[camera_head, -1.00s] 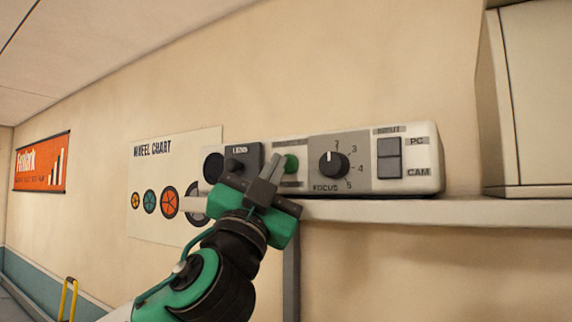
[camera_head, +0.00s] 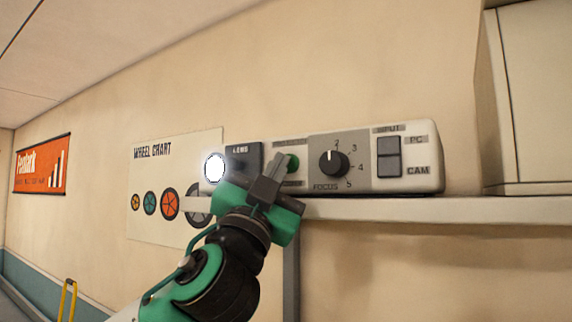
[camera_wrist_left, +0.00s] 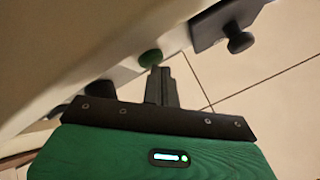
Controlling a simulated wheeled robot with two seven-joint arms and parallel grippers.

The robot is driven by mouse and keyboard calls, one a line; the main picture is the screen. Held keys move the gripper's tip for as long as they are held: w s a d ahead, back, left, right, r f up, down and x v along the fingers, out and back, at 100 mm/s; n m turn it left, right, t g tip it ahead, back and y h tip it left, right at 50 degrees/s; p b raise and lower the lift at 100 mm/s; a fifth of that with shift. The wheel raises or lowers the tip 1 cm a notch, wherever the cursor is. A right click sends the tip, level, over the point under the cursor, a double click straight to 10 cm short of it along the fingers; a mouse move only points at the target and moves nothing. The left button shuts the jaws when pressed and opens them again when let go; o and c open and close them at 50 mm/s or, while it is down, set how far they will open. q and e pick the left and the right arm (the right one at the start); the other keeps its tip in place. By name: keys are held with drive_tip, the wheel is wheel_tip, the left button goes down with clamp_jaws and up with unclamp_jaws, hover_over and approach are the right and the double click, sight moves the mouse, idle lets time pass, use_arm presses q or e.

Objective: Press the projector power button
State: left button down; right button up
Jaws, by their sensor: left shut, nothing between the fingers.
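The white and grey projector (camera_head: 432,150) sits on a wall shelf. Its round green button (camera_head: 292,162) is on the front panel, left of the focus dial; it also shows in the left wrist view (camera_wrist_left: 151,58). The round lens (camera_head: 214,168) at the projector's left end glows white. My left gripper (camera_head: 279,160) is shut and empty, its fingertips at the green button and covering part of its left side. In the left wrist view the fingertips (camera_wrist_left: 160,72) are right at the button's lower edge; I cannot tell whether they touch. My right gripper is not in view.
The focus dial (camera_head: 334,162) and input rocker switch (camera_head: 389,157) are to the right of the button. The lens control panel (camera_head: 243,156) is to its left. The shelf (camera_head: 420,210) runs below, and a pale cabinet (camera_head: 535,95) stands at the right.

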use_arm(q)
drive_tip(key=shift+s+a, duration=0.15)
drive_tip(key=s+a+b, duration=0.2)
drive_tip(key=s+a, duration=0.1)
drive_tip(key=s, duration=0.2)
drive_tip(key=shift+a, duration=0.3)
idle(0.3)
idle(0.3)
